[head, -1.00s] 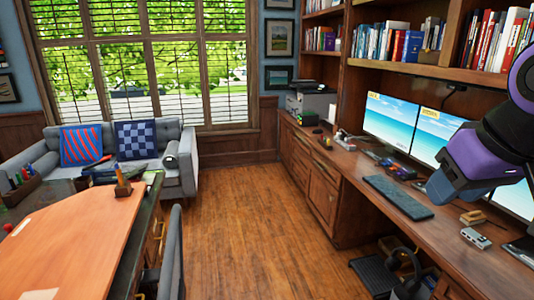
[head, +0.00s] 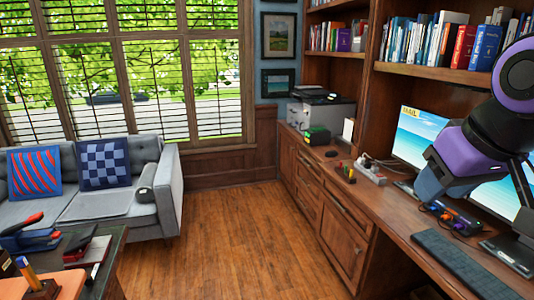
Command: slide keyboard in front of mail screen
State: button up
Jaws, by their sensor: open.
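The mail screen (head: 412,135) is the leftmost monitor on the long wooden desk, with a yellow label reading MAIL at its top left. My arm covers its right part. The dark keyboard (head: 455,262) lies flat on the desk near its front edge, nearer to me and to the right of the mail screen. Its lower end is close to the right picture edge. My purple and blue arm is at the upper right, raised in front of the monitors.
A second screen (head: 493,196) stands right of the mail screen. A dark device (head: 452,218) lies between keyboard and screens. A white power strip (head: 370,172) and a pen holder (head: 346,174) are left on the desk. The wooden floor (head: 225,240) is clear; a grey sofa (head: 110,200) stands left.

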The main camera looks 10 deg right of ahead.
aim_at(482, 283)
jog(key=i, duration=1.75)
jog(key=i+z, duration=0.2)
jog(key=z, duration=0.25)
jog(key=i+j+z, duration=0.1)
jog(key=z, duration=0.35)
jog(key=i+j+z, duration=0.1)
jog(key=z, duration=0.35)
jog(key=i+z, duration=0.1)
jog(key=z, duration=1.6)
